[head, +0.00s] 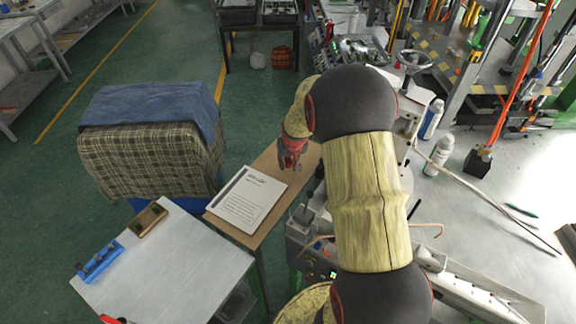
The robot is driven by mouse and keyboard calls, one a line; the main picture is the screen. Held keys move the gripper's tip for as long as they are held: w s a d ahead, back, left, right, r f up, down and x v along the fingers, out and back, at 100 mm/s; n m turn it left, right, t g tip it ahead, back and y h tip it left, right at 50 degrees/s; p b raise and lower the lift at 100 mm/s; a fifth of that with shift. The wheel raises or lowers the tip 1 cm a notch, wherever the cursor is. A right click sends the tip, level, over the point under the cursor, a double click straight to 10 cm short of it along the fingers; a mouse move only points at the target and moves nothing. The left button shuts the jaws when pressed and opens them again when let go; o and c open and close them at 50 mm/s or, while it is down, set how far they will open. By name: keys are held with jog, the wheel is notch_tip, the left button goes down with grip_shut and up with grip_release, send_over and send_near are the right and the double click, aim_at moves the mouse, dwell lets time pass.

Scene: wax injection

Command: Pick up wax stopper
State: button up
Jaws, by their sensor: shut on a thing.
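My gripper (290,164) is small and dark red in the head view, at the end of my arm, above the brown board near the top of the paper sheet. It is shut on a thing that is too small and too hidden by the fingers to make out. I cannot clearly see a wax stopper anywhere else. A blue block (100,261) with several dark knobs lies on the grey table at lower left, apart from my gripper. A brown block (148,219) lies beside it.
The grey table (190,270) is mostly bare. A printed sheet (246,199) lies on the brown board (270,165). A cloth-covered stack (150,150) stands behind. At right, a metal bench (480,220) holds white bottles (438,155), a bent rod and machine parts.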

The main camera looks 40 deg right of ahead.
jog(key=s+a+r+p, duration=0.1)
jog(key=s+a+r, duration=0.5)
jog(key=s+r, duration=0.3)
jog(key=s, duration=0.3)
jog(key=shift+a, duration=0.2)
jog(key=shift+r, duration=0.2)
